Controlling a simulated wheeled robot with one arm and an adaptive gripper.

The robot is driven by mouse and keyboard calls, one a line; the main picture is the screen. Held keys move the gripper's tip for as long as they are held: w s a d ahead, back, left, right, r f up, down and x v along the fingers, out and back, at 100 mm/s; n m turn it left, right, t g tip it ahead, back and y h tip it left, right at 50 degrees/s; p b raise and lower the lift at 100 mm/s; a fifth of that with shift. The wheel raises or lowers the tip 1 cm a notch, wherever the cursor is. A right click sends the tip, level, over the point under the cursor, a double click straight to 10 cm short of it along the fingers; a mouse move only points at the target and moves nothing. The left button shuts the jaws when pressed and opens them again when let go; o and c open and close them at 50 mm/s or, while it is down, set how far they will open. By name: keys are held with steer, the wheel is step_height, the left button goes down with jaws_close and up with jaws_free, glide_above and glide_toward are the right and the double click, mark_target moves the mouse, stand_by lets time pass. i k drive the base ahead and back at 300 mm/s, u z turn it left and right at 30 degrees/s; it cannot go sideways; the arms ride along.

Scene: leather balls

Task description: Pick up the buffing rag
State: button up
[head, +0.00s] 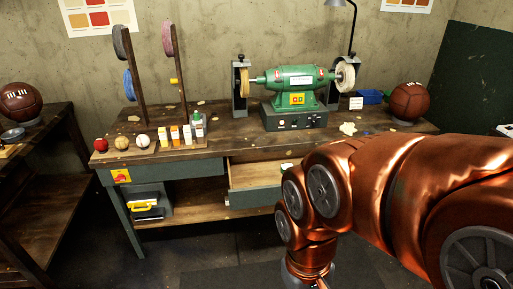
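I cannot pick out the buffing rag with certainty. A small pale, irregular patch (348,128) lies flat on the workbench (235,146), in front of the green buffing machine and left of the brown ball; it may be cloth or a scrap. The open drawer (252,178) under the bench top holds a small green and white item (287,167), partly hidden by my arm. My copper arm reaches in from the right and bends down to the bottom edge, in front of the bench. My gripper's fingers are below the picture.
A green buffing machine (294,88) stands on the bench. Right of it are a blue tray (369,97) and a brown leather ball (409,101). Small balls and bottles line the front left, before upright racks of wheels. A side table (45,128) stands left. The floor between is clear.

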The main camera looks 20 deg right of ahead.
mark_target(348, 128)
steer(key=z, duration=0.75)
